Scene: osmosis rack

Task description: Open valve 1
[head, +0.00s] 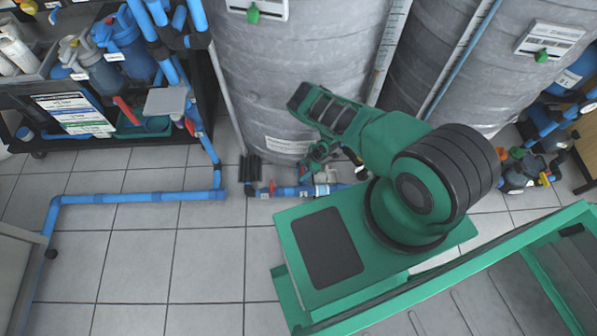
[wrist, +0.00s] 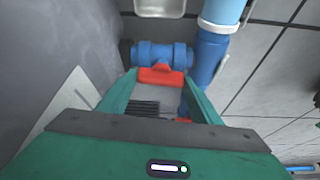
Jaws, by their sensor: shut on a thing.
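A blue valve body (wrist: 160,55) with a red handle (wrist: 160,76) shows at the upper middle of the wrist view. My gripper (wrist: 161,80) has its two green fingers on either side of the red handle and is shut on it. The handle lies crosswise between the fingertips. In the head view my gripper (head: 318,155) is low beside the foot of the grey tank, partly hidden by my own arm. The handle it holds is hard to make out there. No valve number is readable.
A grey tank (head: 290,70) stands close behind my gripper. A black rack (head: 110,135) with filters stands at the left. Tiled floor (head: 180,260) is clear at the lower left.

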